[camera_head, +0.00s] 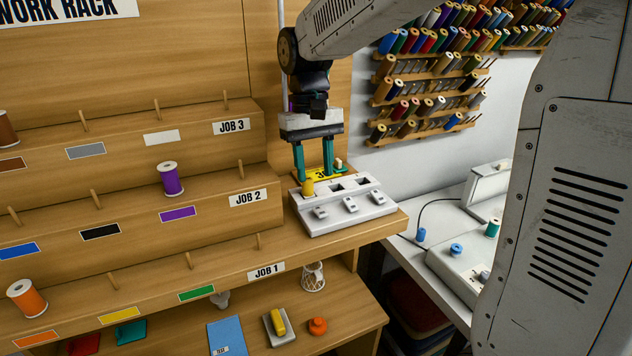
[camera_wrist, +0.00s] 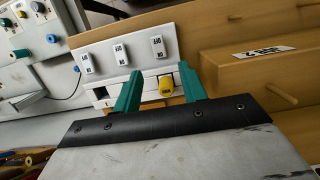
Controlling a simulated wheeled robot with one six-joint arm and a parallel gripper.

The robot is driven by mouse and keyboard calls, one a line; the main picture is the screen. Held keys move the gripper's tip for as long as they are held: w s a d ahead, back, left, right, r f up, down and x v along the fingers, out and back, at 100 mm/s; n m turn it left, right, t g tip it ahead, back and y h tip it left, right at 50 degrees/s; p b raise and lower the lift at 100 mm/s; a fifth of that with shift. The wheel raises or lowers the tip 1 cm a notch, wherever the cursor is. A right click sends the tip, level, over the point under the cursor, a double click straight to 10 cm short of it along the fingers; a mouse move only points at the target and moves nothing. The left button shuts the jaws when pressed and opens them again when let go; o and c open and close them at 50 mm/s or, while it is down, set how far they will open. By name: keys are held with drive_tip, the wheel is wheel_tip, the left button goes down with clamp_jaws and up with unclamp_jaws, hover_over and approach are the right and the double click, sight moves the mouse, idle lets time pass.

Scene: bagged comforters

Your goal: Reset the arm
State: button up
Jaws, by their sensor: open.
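My gripper (camera_head: 314,174) hangs from my raised arm, fingers down, over the back of a white box (camera_head: 345,222) at the right end of the rack. Its two teal fingers stand apart and hold nothing that I can see. In the wrist view, my gripper (camera_wrist: 160,71) shows its fingers apart, with a yellow peg-like piece (camera_wrist: 166,87) in view between them. That yellow piece also shows in the head view (camera_head: 308,188), on the white box's left end. I cannot tell whether the fingers touch the box.
The wooden work rack (camera_head: 90,225) fills the left, with an orange spool (camera_head: 27,298) and a purple spool (camera_head: 171,179) on its steps. Thread racks (camera_head: 430,100) hang on the back wall. A white table (camera_head: 425,245) with spools stands at the right.

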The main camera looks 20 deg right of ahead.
drive_tip(key=shift+r, duration=0.2)
idle(0.3)
drive_tip(key=s, duration=0.1)
drive_tip(key=s+f, duration=0.1)
drive_tip(key=s, duration=0.1)
drive_tip(key=shift+s+d+f, duration=0.25)
drive_tip(key=shift+s+f, duration=0.05)
drive_tip(key=shift+f, duration=0.05)
drive_tip(key=s+d+t, duration=0.2)
drive_tip(key=s+t, duration=0.1)
drive_tip(key=s, duration=1.7)
drive_tip(key=shift+s+d+t, duration=0.3)
drive_tip(key=shift+s+d, duration=0.05)
drive_tip(key=shift+s, duration=0.05)
